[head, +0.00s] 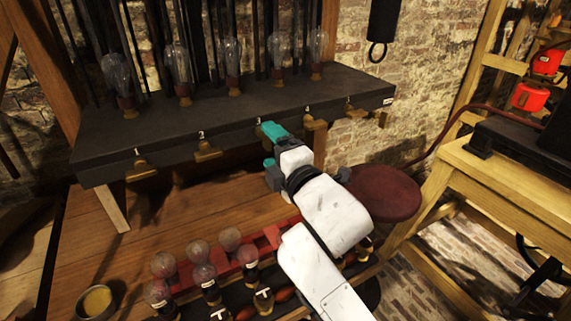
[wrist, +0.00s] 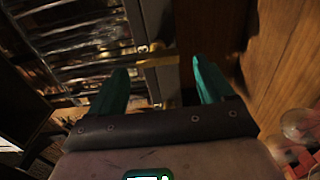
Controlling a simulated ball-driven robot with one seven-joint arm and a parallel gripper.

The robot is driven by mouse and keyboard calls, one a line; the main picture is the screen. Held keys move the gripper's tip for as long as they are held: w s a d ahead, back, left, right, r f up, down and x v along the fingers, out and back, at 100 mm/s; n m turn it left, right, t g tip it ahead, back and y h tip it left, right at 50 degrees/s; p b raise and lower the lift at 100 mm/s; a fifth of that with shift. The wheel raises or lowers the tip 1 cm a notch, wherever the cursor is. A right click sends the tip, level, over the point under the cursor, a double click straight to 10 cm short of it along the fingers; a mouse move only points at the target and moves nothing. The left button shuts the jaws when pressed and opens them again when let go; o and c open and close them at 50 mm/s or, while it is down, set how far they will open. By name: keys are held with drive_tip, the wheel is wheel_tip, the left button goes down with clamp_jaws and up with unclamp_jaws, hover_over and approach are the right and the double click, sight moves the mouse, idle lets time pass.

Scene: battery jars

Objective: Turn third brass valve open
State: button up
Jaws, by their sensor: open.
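A row of brass valves runs along the front of the dark shelf in the head view. The third valve is largely hidden there behind my gripper (head: 271,148). In the wrist view the third brass valve (wrist: 160,62) shows beside a small "3" label (wrist: 142,48). It lies between and just beyond the teal fingertips of my gripper (wrist: 158,67). The fingers are open; I cannot tell whether either touches the valve. The first valve (head: 140,168) and second valve (head: 207,151) are to its left, the fourth valve (head: 315,123) and fifth valve (head: 356,112) to its right.
Several glass bulbs (head: 178,64) stand on the dark shelf (head: 235,108). Below, a wooden bench (head: 140,225) holds a red rack with bulbs (head: 203,276) and a small cup (head: 95,302). A dark red round seat (head: 378,193) is close right of my arm.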

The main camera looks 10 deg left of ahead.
drive_tip(key=v, duration=0.6)
drive_tip(key=shift+s+b, duration=0.2)
drive_tip(key=shift+b, duration=0.15)
drive_tip(key=shift+d, duration=0.1)
drive_tip(key=s+d+f+m+g+h, duration=0.2)
drive_tip(key=s+d+f+m+h, duration=0.25)
drive_tip(key=d+f+m, duration=0.45)
drive_tip(key=s+d+f+m+g+h, duration=0.3)
drive_tip(key=s+d+f+m, duration=0.2)
drive_tip(key=d+f+m, duration=0.4)
drive_tip(key=s+d+f+m+g+h, duration=0.1)
drive_tip(key=s+d+f+m+g, duration=0.1)
drive_tip(key=s, duration=0.7)
drive_tip(key=s+d+f+m+g, duration=0.3)
drive_tip(key=s+d+f, duration=0.3)
drive_tip(key=s+f, duration=0.3)
drive_tip(key=s+d+f+m+g+h, duration=0.1)
drive_tip(key=s+d+f+g, duration=0.3)
drive_tip(key=s, duration=0.5)
wheel_tip(320, 180, down, 2)
drive_tip(key=shift+d+f+m+h, duration=0.15)
drive_tip(key=shift+d+m+h, duration=0.2)
drive_tip(key=shift+d+m, duration=0.3)
